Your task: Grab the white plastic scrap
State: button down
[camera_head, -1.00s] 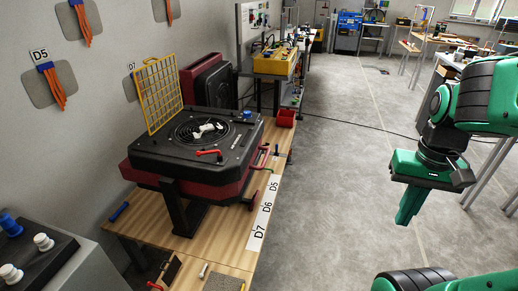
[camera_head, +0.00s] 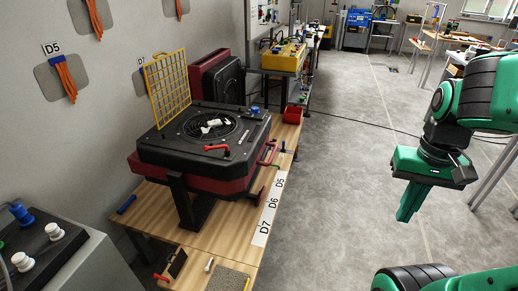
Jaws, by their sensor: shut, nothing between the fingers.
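The white plastic scrap (camera_head: 214,127) lies on the round fan grille (camera_head: 190,131) in the top of a black and dark red machine. The machine stands on a wooden table at the left. My green gripper (camera_head: 404,216) hangs over the grey floor at the right, pointing down. It is well to the right of the scrap and touches nothing. Its fingers are together and hold nothing.
A yellow grid (camera_head: 168,88) stands upright at the machine's back left. A red handle (camera_head: 216,148) lies on the machine's top, near the scrap. A red bin (camera_head: 292,114) is at the table's far end. Open floor (camera_head: 340,180) separates table and arm.

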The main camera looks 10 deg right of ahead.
aim_at(216, 123)
jog(key=z, duration=1.55)
jog(key=i, duration=2.8)
jog(key=u, duration=1.4)
